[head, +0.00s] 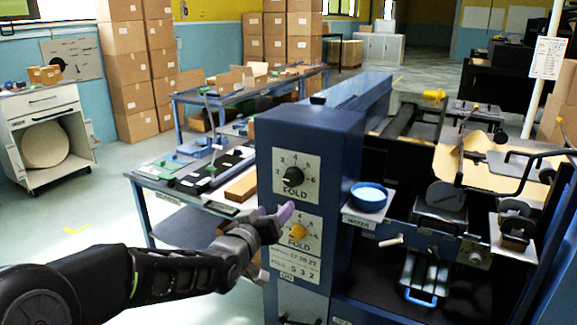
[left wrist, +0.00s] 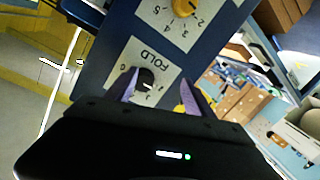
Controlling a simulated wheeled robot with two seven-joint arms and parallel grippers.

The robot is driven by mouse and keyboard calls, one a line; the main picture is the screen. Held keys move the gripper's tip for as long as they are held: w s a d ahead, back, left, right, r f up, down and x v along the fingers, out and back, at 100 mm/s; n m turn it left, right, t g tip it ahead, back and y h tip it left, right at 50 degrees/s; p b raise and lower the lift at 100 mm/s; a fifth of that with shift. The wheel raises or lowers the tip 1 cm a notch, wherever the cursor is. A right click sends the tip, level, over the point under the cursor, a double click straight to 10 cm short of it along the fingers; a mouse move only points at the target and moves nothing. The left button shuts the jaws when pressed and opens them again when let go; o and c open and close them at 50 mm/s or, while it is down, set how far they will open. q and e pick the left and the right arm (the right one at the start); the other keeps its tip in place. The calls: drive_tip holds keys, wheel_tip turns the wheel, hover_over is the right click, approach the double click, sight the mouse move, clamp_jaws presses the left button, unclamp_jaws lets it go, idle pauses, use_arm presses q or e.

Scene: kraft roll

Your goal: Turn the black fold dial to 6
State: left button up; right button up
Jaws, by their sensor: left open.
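The black fold dial (head: 293,177) is on the upper white plate on the end face of the blue machine (head: 310,135). Numbers ring it, and FOLD is printed below. Its pointer is too small to read. A yellow dial (head: 298,232) sits on a similar FOLD plate below. My left gripper (head: 275,213), with purple fingertips, is in front of the panel, lower than the black dial in the head view. In the left wrist view, the gripper (left wrist: 165,92) is open and the black dial (left wrist: 147,78) shows between its fingers, partly hidden. Contact is not visible. My right gripper is not in view.
A blue bowl (head: 369,196) stands on a small shelf at the machine's right side. A card with printed numbers (head: 297,264) is below the yellow dial. A workbench (head: 190,180) with tools stands behind my left arm. Floor at the left is clear.

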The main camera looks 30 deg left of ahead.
sight(289, 180)
use_arm(q)
drive_tip(key=shift+n+t, duration=0.3)
drive_tip(key=shift+t, duration=0.5)
drive_tip(key=r, duration=0.4)
drive_tip(key=shift+w+d+r+b, duration=0.1)
drive_tip(key=shift+w+d+b, duration=0.1)
drive_tip(key=shift+w+b, duration=0.1)
drive_tip(key=shift+w+a+p, duration=0.2)
drive_tip(key=shift+w+p, duration=0.3)
drive_tip(key=shift+w, duration=1.45)
drive_tip(key=shift+w+a+p, duration=0.15)
drive_tip(key=shift+w+p, duration=0.3)
drive_tip(key=shift+w, duration=1.5)
drive_tip(key=c, duration=1.3)
